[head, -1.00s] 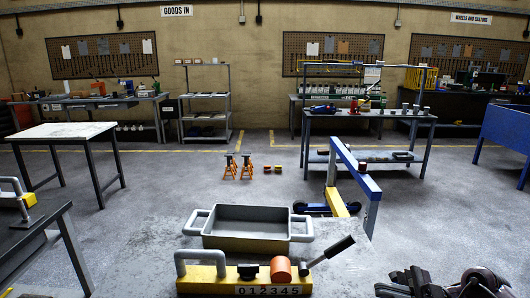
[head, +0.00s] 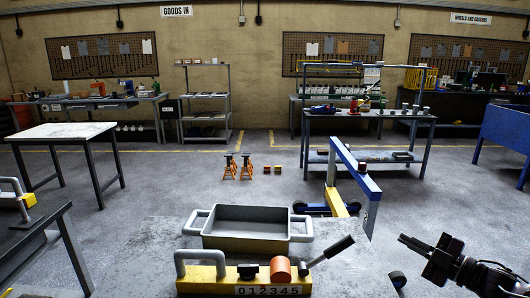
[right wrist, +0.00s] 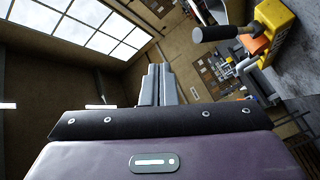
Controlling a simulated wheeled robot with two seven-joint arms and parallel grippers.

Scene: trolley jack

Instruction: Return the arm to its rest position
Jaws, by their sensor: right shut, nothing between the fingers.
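My right gripper (head: 412,243) is at the lower right of the head view, with its arm coming in from the right edge. It points left, in the air to the right of the work surface. In the right wrist view its two grey fingers (right wrist: 158,85) are together, with nothing between them. My left gripper is not in view.
A yellow block with a grey handle and lever (head: 215,278) and a grey two-handled tray (head: 250,244) stand on the near surface. A blue-and-yellow frame (head: 357,172) stands just beyond. Orange stands (head: 246,167) are on the floor farther back.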

